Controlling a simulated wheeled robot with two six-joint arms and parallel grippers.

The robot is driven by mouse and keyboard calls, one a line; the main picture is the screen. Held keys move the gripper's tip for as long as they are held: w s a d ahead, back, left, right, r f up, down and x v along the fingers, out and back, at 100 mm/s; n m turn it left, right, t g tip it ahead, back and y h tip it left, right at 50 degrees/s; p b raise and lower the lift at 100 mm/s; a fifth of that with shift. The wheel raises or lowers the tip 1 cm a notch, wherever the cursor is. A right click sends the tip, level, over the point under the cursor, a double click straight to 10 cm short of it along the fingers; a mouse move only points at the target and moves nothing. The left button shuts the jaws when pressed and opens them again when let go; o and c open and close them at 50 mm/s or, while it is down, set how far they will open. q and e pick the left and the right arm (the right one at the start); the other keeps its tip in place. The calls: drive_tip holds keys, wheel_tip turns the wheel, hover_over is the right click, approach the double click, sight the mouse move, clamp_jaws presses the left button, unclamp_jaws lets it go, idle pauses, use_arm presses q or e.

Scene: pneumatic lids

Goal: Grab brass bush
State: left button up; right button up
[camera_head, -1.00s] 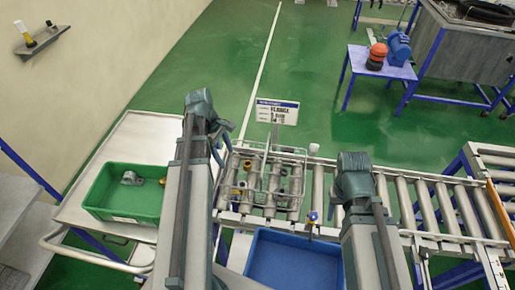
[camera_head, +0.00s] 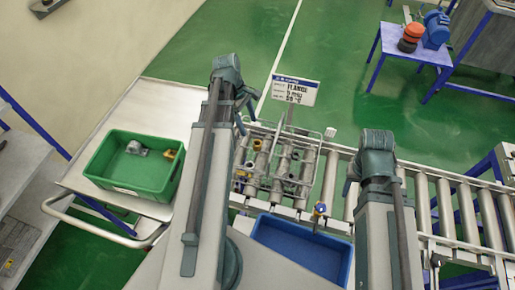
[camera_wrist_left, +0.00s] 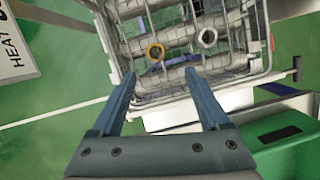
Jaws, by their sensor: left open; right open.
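A wire basket (camera_head: 262,188) with several grey cylinders stands on the roller conveyor. A small brass-coloured ring (camera_wrist_left: 156,51) shows in the basket in the left wrist view, beside a grey ring (camera_wrist_left: 208,38). Small brass-coloured parts (camera_head: 248,165) also show at the basket's left side in the head view. My left gripper (camera_wrist_left: 160,74) is open and empty, its fingertips pointing toward the basket, with the brass ring just past them in the picture. My right gripper (camera_head: 348,187) is to the right of the basket, over the conveyor; its fingers are small in view.
A green crate (camera_head: 112,178) on a pale trolley at left holds a grey part (camera_head: 137,148) and a yellowish part (camera_head: 168,155). An empty-looking blue bin (camera_head: 300,248) sits in front of the conveyor (camera_head: 440,205). A sign (camera_head: 295,90) stands behind the basket.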

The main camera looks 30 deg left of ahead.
use_arm(q)
drive_tip(key=b, duration=0.4)
hover_over(257, 142)
drive_tip(key=s+a, duration=0.1)
drive_tip(key=a, duration=0.1)
drive_tip(key=x, duration=0.2)
drive_tip(key=a+x, duration=0.1)
drive_tip(key=x, duration=0.2)
drive_tip(key=shift+f, duration=0.3)
drive_tip(key=b+x, duration=0.5)
drive_tip(key=shift+w+f, duration=0.15)
drive_tip(key=shift+w, duration=0.15)
clamp_jaws()
